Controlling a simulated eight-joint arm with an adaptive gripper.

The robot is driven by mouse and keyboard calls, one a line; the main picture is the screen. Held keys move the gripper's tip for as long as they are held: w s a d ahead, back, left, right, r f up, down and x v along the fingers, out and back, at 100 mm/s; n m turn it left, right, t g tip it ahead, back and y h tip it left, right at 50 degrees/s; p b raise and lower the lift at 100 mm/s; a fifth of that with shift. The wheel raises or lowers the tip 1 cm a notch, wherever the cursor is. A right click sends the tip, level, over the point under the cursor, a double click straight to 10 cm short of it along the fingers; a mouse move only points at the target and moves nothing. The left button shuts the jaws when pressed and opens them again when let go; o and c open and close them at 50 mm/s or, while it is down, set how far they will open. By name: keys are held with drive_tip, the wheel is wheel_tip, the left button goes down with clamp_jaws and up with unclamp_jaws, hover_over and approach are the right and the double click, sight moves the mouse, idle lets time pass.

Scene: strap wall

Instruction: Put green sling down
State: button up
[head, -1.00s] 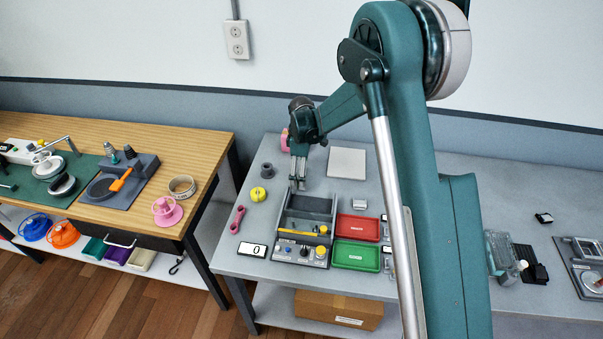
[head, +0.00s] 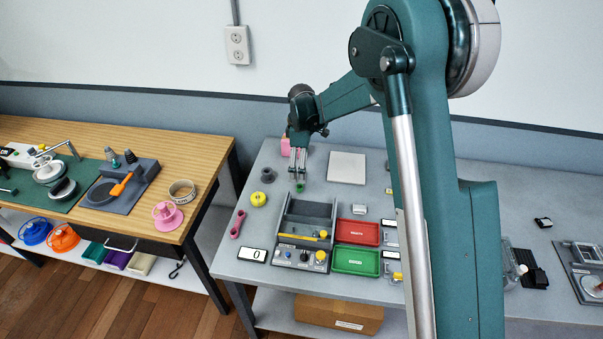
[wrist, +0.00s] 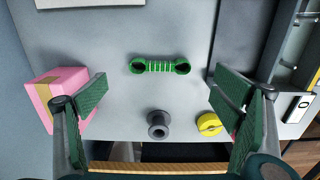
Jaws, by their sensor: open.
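The green sling (wrist: 160,66) lies on the grey bench top in the wrist view, a short ribbed band with a loop at each end. In the head view only a small green part of it (head: 300,188) shows just below my fingertips. My gripper (wrist: 161,95) is open and empty in the wrist view, its green-padded fingers wide apart on either side, and it does not touch the sling. In the head view my gripper (head: 298,177) points down above the bench, behind the grey bin unit.
A pink box (wrist: 58,95), a grey spool (wrist: 158,124) and a yellow ring (wrist: 209,124) stand near the sling. A pink sling (head: 237,223) lies farther left. The grey bin unit (head: 304,236) and red tray (head: 357,232) are in front. A pale square plate (head: 347,168) lies to the right.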

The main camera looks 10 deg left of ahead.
drive_tip(key=shift+r, duration=2.95)
drive_tip(key=s+d+r+m+t, duration=0.2)
drive_tip(key=s+d+r+m, duration=0.2)
drive_tip(key=s+d+r, duration=0.55)
drive_tip(key=s+d+r+m+t, duration=0.1)
drive_tip(key=s+d+r+m, duration=0.5)
drive_tip(key=d+r, duration=0.6)
drive_tip(key=s+d+f+m+t, duration=0.1)
drive_tip(key=s+d+m, duration=0.1)
drive_tip(key=s+d, duration=0.3)
drive_tip(key=s+d+m+t, duration=0.1)
drive_tip(key=s+d+m, duration=0.2)
drive_tip(key=s, duration=0.9)
drive_tip(key=s+d+f+m+t, duration=0.1)
drive_tip(key=s+d+m+t, duration=0.1)
drive_tip(key=s+d, duration=0.5)
drive_tip(key=shift+s+d+f+m, duration=0.3)
drive_tip(key=shift+s+d+m, duration=0.15)
drive_tip(key=shift+s, duration=0.4)
